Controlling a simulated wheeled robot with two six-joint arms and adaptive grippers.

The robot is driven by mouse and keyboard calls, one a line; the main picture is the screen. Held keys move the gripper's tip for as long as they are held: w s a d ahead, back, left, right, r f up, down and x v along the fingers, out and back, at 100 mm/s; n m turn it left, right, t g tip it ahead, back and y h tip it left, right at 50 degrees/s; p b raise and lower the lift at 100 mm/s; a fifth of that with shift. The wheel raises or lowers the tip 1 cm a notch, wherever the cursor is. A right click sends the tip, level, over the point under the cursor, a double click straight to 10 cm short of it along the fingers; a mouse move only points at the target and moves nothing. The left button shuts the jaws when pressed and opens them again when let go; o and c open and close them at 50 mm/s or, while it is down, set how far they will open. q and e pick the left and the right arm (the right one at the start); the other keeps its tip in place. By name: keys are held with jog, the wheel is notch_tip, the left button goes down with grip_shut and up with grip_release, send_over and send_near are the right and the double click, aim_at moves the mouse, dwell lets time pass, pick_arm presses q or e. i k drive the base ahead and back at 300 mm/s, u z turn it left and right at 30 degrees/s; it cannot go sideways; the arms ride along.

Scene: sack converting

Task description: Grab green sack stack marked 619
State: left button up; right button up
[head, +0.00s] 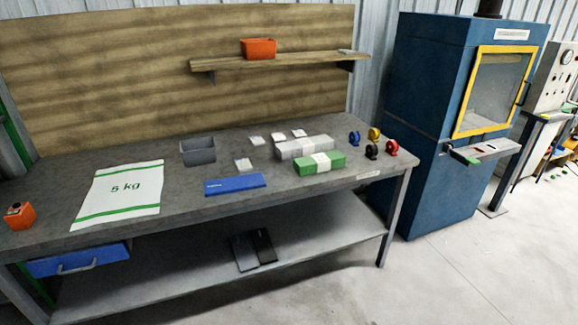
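A green stack (308,165) with a white band around it lies on the right part of the workbench, near its front edge. No number is readable on it at this size. A similar grey stack (290,147) with a pale band lies just behind it. A white flat sack (120,195) printed "5 kg" with green stripes lies on the left part of the bench. Neither of my grippers is in view.
The grey workbench (205,205) also holds a blue flat box (235,184), a grey bin (198,150), an orange container (19,215), small white packs and several coloured rolls (391,148). A blue cabinet (425,130) stands at right. Floor in front is clear.

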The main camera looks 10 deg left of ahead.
aim_at(318, 164)
jog(key=z, duration=0.25)
jog(key=i, duration=0.7)
jog(key=u, duration=0.65)
jog(key=i, duration=0.7)
jog(key=u, duration=0.7)
